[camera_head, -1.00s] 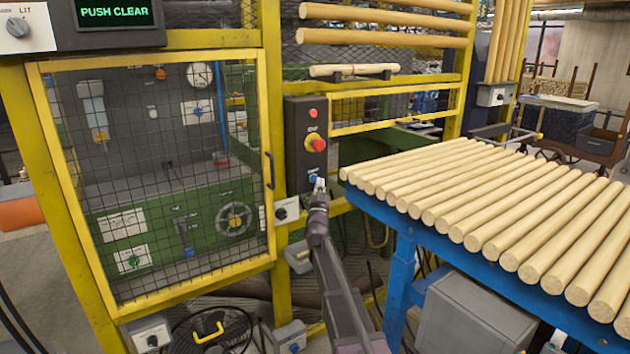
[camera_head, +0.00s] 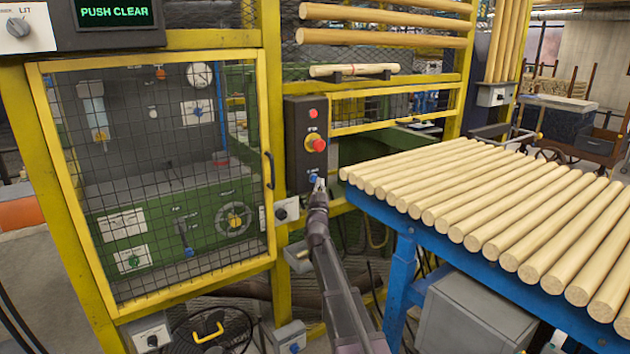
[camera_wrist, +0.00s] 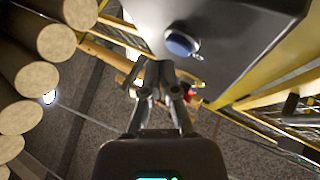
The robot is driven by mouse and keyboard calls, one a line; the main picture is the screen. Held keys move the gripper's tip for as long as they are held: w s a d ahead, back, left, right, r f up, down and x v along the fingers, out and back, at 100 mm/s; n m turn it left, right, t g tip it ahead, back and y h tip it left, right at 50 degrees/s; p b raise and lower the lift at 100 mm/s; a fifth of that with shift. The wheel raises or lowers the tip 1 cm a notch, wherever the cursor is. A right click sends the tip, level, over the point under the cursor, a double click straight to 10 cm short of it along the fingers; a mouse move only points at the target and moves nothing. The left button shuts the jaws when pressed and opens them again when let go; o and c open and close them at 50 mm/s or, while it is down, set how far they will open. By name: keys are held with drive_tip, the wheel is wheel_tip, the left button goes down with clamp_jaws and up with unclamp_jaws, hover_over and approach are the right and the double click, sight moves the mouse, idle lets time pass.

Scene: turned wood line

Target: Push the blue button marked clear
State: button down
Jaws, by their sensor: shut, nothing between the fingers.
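The blue button (camera_head: 313,178) sits at the bottom of a dark control box (camera_head: 294,150) on the yellow frame. In the wrist view the blue button (camera_wrist: 181,44) shows round and unobstructed on the dark panel face. My gripper (camera_head: 319,186) is just below and in front of it, close to the box. In the wrist view my gripper (camera_wrist: 163,75) is shut and empty, with its fingertips slightly below and left of the button. I cannot tell whether a fingertip touches it. The label by the button is too small to read. A display (camera_head: 114,12) reads "PUSH CLEAR".
A red and yellow emergency stop (camera_head: 315,142) and a red button (camera_head: 313,114) are higher on the same box. A blue rack of turned wood rods (camera_head: 480,200) stands close on the right. A yellow mesh door (camera_head: 150,170) is on the left.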

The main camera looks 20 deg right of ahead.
drive_tip(key=shift+w+a, duration=0.25)
drive_tip(key=shift+w, duration=0.45)
idle(1.1)
drive_tip(key=shift+s, duration=0.2)
drive_tip(key=shift+s+d, duration=0.25)
drive_tip(key=shift+s, duration=0.35)
drive_tip(key=shift+s, duration=0.1)
idle(0.3)
drive_tip(key=s, duration=0.1)
drive_tip(key=s+d, duration=0.1)
drive_tip(key=s, duration=0.2)
drive_tip(key=shift+s+d, duration=0.25)
drive_tip(key=shift+d, duration=0.05)
idle(0.8)
